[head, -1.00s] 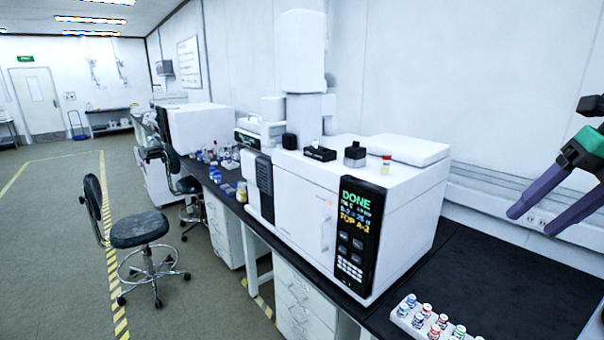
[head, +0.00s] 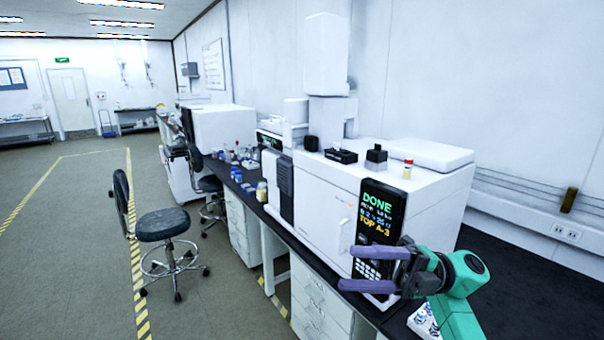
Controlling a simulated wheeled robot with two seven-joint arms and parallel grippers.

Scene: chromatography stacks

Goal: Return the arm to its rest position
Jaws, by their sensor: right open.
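My right gripper (head: 366,269) is in the lower right of the head view, with two purple fingers spread apart and nothing between them. The fingers point left, in front of the lower front of the white chromatography machine (head: 330,205). My green wrist and arm (head: 457,295) come in from the lower right. The machine's dark display (head: 380,218) reads DONE, and the gripper covers part of its keypad. My left gripper is not in view.
A white vial rack (head: 421,322) is mostly hidden behind my right arm. A small vial (head: 407,169) stands on the machine. The black bench (head: 530,290) is clear at right. A stool (head: 163,224) stands on the open floor at left.

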